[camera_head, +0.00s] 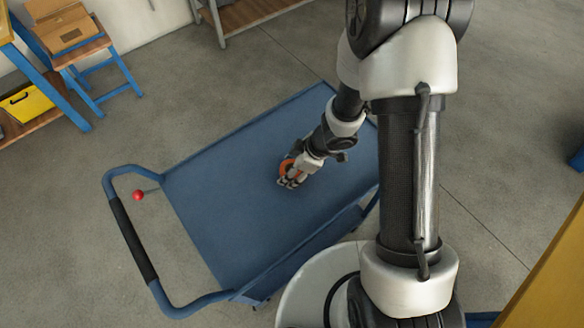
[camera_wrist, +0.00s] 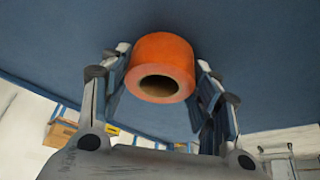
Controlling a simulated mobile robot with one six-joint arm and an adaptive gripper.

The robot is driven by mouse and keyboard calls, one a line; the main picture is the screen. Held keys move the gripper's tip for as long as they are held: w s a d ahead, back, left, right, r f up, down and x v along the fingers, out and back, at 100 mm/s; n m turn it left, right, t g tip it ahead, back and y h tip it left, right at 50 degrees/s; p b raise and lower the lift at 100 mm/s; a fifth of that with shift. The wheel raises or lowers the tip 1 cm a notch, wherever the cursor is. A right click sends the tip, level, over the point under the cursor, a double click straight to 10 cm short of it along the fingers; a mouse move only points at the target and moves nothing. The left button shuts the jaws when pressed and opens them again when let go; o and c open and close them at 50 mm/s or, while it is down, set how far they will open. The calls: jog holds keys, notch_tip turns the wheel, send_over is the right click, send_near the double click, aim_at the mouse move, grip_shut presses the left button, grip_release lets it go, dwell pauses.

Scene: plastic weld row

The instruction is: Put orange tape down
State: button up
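The orange tape (camera_wrist: 162,55) is a thick roll with a dark round hole, seen between the two fingers of my gripper (camera_wrist: 163,82) in the wrist view. The fingers flank the roll on both sides and appear to touch it. In the head view, my gripper (camera_head: 291,179) is low over the blue deck of the cart (camera_head: 215,215), with part of the orange tape (camera_head: 286,167) showing at its left. I cannot tell whether the roll touches the deck; the fingers partly hide it in the head view.
The cart has a push handle (camera_head: 133,240) with a black grip at left and a red ball (camera_head: 138,195) near it. The deck around my gripper is clear. A blue stool with a cardboard box (camera_head: 69,31) and a yellow bin (camera_head: 28,103) stand at upper left.

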jog(key=o, duration=0.4)
jog(key=shift+r, duration=0.1)
